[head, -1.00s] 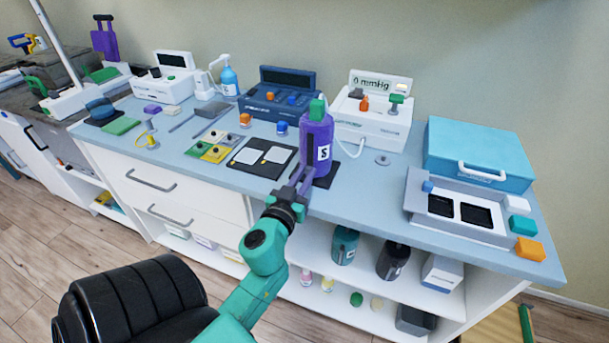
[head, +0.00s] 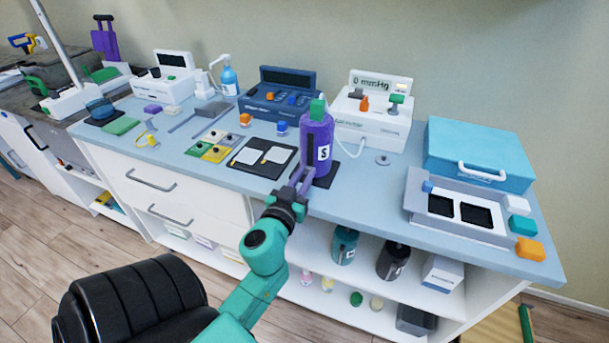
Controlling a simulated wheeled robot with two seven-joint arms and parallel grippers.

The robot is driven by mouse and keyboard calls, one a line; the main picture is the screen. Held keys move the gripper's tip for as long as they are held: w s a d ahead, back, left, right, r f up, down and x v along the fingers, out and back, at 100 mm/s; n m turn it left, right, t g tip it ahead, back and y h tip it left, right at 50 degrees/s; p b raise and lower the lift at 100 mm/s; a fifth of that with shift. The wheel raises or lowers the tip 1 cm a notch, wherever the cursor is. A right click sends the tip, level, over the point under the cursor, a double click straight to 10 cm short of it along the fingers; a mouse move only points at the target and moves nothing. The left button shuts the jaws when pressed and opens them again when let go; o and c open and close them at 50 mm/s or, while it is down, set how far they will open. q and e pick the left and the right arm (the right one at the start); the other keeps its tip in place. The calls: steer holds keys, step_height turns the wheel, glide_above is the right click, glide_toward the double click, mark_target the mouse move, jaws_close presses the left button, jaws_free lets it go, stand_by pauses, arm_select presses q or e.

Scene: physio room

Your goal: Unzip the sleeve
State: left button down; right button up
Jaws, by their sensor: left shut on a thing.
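The purple sleeve (head: 318,138) stands upright near the front edge of the counter, with a white "S" label, a dark strip down its left side and a green top (head: 317,108). My left gripper (head: 303,176) reaches up from the front to the lower left side of the sleeve. Its fingers are shut on a small part there. The fingers cover that part, so I cannot tell its exact shape. My right gripper is not in view.
A grey tray (head: 424,222) and teal case (head: 470,140) are at right. A black stool (head: 125,305) is in front.

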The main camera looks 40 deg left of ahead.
mark_target(311, 135)
arm_select(q)
steer(key=shift+f, duration=0.2)
step_height(311, 135, up, 9)
steer(key=p, duration=0.8)
steer(key=shift+r+p, duration=0.2)
steer(key=shift+p, duration=0.15)
steer(key=shift+f, duration=0.1)
steer(key=c, duration=0.8)
jaws_free()
